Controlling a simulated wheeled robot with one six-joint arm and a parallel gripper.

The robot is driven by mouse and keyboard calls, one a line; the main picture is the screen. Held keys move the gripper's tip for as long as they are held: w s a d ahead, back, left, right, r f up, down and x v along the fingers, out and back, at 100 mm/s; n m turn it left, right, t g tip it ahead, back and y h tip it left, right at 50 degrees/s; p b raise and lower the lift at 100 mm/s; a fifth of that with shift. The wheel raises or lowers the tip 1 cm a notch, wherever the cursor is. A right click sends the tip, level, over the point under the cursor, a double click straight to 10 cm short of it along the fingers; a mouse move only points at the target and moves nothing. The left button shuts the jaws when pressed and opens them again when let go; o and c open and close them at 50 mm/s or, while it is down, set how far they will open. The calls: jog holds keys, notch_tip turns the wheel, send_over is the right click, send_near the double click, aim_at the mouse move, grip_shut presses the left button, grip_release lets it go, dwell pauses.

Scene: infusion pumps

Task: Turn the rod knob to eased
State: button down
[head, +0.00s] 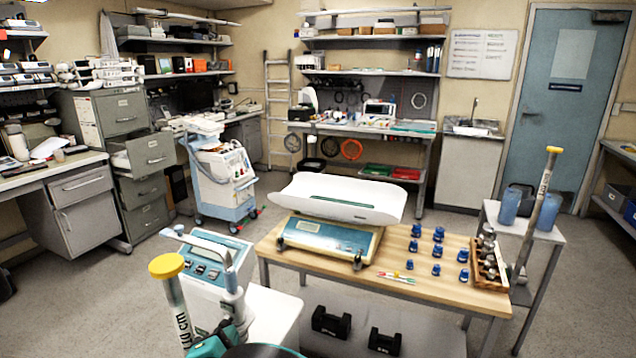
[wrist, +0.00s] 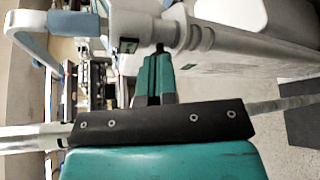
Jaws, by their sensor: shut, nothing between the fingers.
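A pale grey upright rod with a thicker collar (head: 230,285) stands beside the teal-panelled machine (head: 203,262) in the front left of the head view. In the wrist view the rod's collar (wrist: 180,32) lies across the top, with a small dark green patch on it. I cannot clearly make out which part is the rod knob, or its setting. My gripper (wrist: 158,62) is shut and empty, its teal fingers close to the collar; I cannot tell whether they touch it. In the head view my gripper is partly visible at the bottom edge, low beside the rod.
A wooden table (head: 440,288) with a baby scale (head: 335,205) and several blue weights is to the right. The floor behind the machine is open.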

jog(key=shift+w+d, duration=0.25)
jog(key=shift+w, duration=0.35)
jog(key=shift+w+b, duration=0.1)
jog(key=shift+b, duration=0.6)
jog(key=shift+w+a+r+b, duration=0.1)
jog(key=shift+r+b, duration=0.3)
jog(key=shift+b, duration=0.4)
dwell(0.6)
jog(key=shift+d+r, duration=0.1)
jog(key=shift+d, duration=0.3)
jog(key=s+a, duration=0.2)
jog(key=s, duration=0.4)
jog(key=shift+a+b, duration=0.25)
jog(key=shift+b, duration=0.05)
